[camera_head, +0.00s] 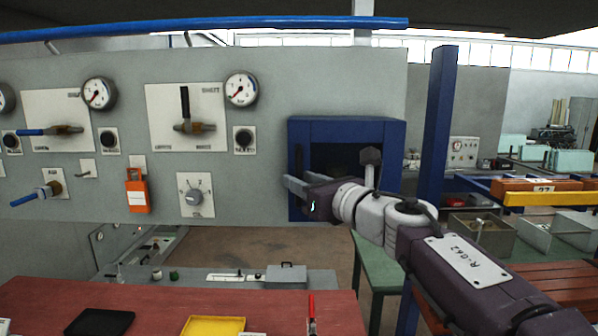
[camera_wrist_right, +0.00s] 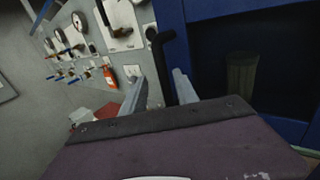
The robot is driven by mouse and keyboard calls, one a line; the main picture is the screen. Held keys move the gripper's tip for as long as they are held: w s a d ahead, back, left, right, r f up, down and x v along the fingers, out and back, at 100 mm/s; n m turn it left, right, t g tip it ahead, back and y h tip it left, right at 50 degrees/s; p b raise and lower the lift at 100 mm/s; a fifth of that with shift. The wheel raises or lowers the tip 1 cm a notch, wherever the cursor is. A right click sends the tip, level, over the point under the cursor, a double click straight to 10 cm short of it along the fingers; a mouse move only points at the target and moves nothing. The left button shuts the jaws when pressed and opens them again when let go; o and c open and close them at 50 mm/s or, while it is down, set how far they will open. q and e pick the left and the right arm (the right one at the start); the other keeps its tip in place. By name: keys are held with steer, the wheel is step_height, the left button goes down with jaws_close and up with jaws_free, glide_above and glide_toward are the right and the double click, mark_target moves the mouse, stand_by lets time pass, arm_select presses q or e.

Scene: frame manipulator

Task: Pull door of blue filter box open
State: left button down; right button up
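The blue filter box (camera_head: 347,128) is fixed to the right end of the grey panel in the head view. A bent black handle (camera_wrist_right: 168,62) is at the left edge of the box front. My right gripper (camera_head: 291,183) is at the box's lower left. In the wrist view its fingers (camera_wrist_right: 160,92) are apart, with the handle appearing between them; contact cannot be told. My left gripper is out of view.
The grey panel (camera_head: 300,75) carries gauges, valves and an orange tag (camera_head: 137,192) left of the box. A blue post (camera_head: 437,125) stands close to its right, near my right arm. A red table (camera_head: 150,300) with trays is in front.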

steer(key=w, duration=0.2)
steer(key=a, duration=0.1)
steer(key=shift+w+f, duration=0.25)
steer(key=shift+w, duration=0.15)
steer(key=shift+s+d, duration=0.2)
steer(key=shift+c, duration=0.4)
steer(key=shift+s+r, duration=0.1)
jaws_close()
